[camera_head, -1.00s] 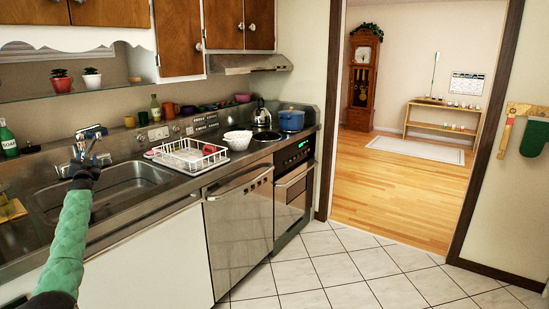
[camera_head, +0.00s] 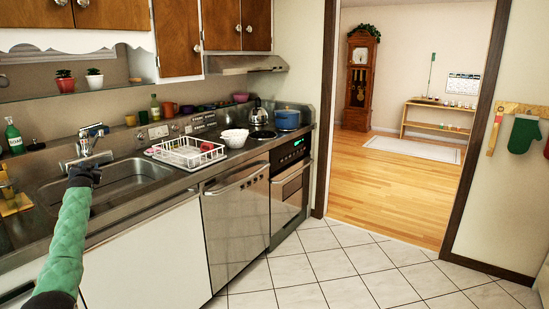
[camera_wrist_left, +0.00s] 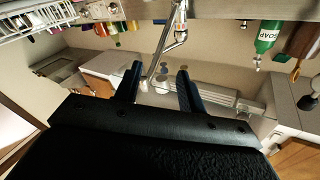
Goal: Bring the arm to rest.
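My left arm, in a quilted green sleeve, reaches up from the lower left of the head view over the near side of the sink. Its gripper (camera_head: 86,168) appears just in front of the silver faucet (camera_head: 88,148); the head view does not show its fingers clearly. In the left wrist view the two dark blue fingers of the gripper (camera_wrist_left: 157,82) stand apart. The gap between them is empty, and the faucet (camera_wrist_left: 177,30) shows beyond them. My right gripper is not in view.
The sink basin (camera_head: 125,185) lies below the gripper. A green soap bottle (camera_head: 13,137) stands left of it. A white dish rack (camera_head: 188,152), a bowl (camera_head: 234,138) and a blue pot (camera_head: 287,119) are to the right. The tiled floor (camera_head: 340,265) is clear.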

